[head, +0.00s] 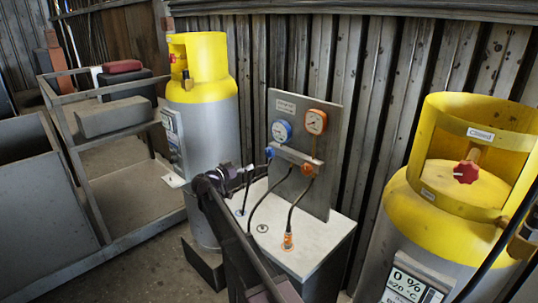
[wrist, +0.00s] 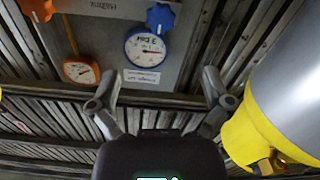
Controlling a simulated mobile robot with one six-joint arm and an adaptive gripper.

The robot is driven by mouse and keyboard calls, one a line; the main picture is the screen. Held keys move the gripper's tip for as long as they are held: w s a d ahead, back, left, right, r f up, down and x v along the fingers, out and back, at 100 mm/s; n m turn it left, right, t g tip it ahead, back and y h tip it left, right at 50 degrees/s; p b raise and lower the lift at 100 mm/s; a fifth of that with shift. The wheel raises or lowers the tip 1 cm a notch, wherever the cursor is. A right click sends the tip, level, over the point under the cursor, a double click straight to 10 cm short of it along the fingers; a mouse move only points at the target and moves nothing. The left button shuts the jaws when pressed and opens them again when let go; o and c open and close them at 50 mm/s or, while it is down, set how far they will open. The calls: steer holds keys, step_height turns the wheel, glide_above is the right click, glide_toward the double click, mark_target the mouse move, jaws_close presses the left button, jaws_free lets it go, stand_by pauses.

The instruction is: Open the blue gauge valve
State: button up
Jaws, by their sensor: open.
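The blue gauge valve (head: 269,152) is a small blue knob on the grey manifold bar, below the blue-rimmed gauge (head: 281,131). In the wrist view, which is upside down, the blue valve (wrist: 160,17) shows at the top edge as a lobed knob, with the blue gauge (wrist: 148,47) under it. My gripper (head: 243,170) is just left of the blue valve in the head view. In the wrist view my gripper (wrist: 158,82) has its two fingers spread wide with nothing between them. The knob lies beyond the fingertips, with no visible contact.
The orange valve (head: 307,169) and orange gauge (head: 315,121) sit beside the blue ones on the panel (head: 325,175). Hoses run down to the white-topped box (head: 310,240). Yellow-topped cylinders stand left (head: 205,95) and right (head: 415,215). A metal cart (head: 85,170) is far left.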

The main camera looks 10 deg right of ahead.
mark_target(268, 153)
steer(key=shift+d, duration=0.1)
steer(key=x, duration=1.3)
steer(key=shift+w+d, duration=0.25)
steer(key=c, duration=1.1)
